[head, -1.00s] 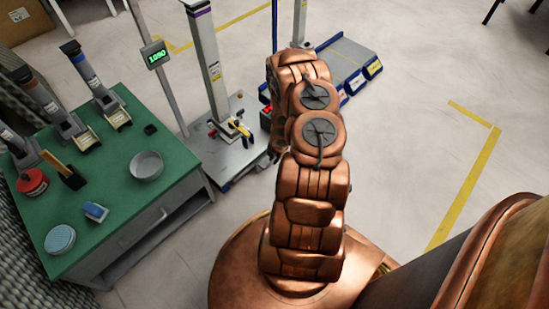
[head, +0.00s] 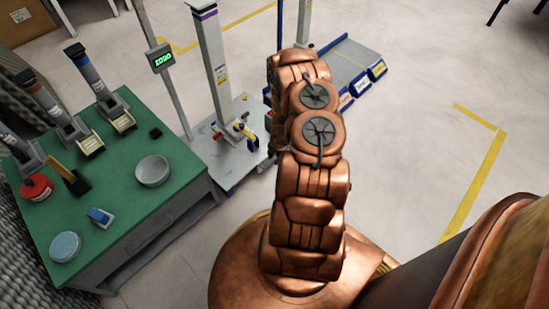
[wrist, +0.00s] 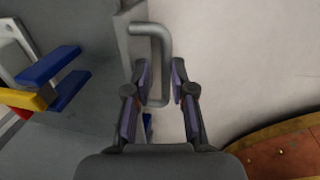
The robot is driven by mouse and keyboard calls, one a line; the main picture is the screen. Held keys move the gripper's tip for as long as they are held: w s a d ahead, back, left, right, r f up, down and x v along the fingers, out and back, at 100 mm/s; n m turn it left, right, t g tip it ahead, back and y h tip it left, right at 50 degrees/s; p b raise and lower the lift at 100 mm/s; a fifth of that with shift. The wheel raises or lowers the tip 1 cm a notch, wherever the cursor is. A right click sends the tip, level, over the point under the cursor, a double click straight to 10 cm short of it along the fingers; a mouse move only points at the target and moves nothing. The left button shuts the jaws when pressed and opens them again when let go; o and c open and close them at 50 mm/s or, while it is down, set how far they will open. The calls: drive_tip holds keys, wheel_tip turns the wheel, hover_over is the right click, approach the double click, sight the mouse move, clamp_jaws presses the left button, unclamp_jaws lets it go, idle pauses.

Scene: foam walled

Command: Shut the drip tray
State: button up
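In the wrist view a grey bar handle (wrist: 151,30) bends down from a dark grey body (wrist: 95,100) on the left; I take this body to be the drip tray's, but cannot be sure. My gripper (wrist: 159,82) is open, with the handle's lower part between its two fingers. Whether the fingers touch it I cannot tell. In the head view my arm hides my gripper and the handle. The low grey platform (head: 228,165) beside my arm is partly visible. How far the tray stands out cannot be seen.
Blue and yellow parts (wrist: 50,80) lie left of my gripper. A green-topped bench (head: 125,200) with a bowl (head: 153,170), a red tin (head: 36,187) and several dispensers stands left. Blue-edged racks (head: 345,75) stand behind my arm. The floor at right is clear.

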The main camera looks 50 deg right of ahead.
drive_tip(key=shift+r, duration=0.1)
wheel_tip(320, 180, up, 12)
drive_tip(key=s, duration=0.2)
drive_tip(key=shift+f, duration=0.2)
idle(0.5)
drive_tip(key=shift+s, duration=0.1)
idle(0.4)
